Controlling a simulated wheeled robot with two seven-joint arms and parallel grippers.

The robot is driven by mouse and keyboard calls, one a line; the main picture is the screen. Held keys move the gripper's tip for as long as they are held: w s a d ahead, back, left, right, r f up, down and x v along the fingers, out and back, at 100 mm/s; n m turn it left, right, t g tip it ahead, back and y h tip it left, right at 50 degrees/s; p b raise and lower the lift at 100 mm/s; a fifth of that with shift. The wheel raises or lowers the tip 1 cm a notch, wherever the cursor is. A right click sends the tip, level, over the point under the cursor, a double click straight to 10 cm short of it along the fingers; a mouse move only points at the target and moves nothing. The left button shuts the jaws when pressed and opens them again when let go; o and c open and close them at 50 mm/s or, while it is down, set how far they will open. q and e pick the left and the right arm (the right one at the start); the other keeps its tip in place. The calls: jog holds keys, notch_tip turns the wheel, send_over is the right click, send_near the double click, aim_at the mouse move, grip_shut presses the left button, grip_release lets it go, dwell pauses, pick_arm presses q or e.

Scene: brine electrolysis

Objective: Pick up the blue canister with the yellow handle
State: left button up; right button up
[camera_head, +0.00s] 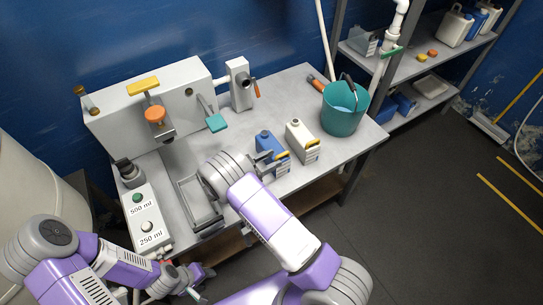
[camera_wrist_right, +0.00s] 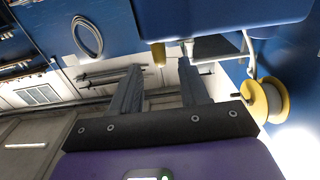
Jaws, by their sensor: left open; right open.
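The blue canister (camera_head: 265,140) stands on the grey workbench, left of a white canister of similar shape. Its lower part is partly hidden by my right gripper (camera_head: 268,158), which is at its near-left side. In the right wrist view the canister's blue body (camera_wrist_right: 220,14) fills the top. Its yellow handle (camera_wrist_right: 158,52) shows just beyond the gap between the open fingers of my right gripper (camera_wrist_right: 159,66); I cannot tell whether they touch it. My left gripper (camera_head: 200,284) is open and empty, low in front of the bench.
The white canister (camera_head: 301,143) stands close to the right of the blue one. A teal bucket (camera_head: 343,112) is behind it to the right. A grey tray (camera_head: 207,220) and a button panel (camera_head: 146,218) lie left. A white machine (camera_head: 115,118) stands at the back.

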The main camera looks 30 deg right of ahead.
aim_at(287, 152)
jog(key=shift+d, duration=1)
jog(key=d, duration=0.5)
jog(key=shift+w+f, duration=0.35)
jog(key=shift+w, duration=0.05)
grip_shut()
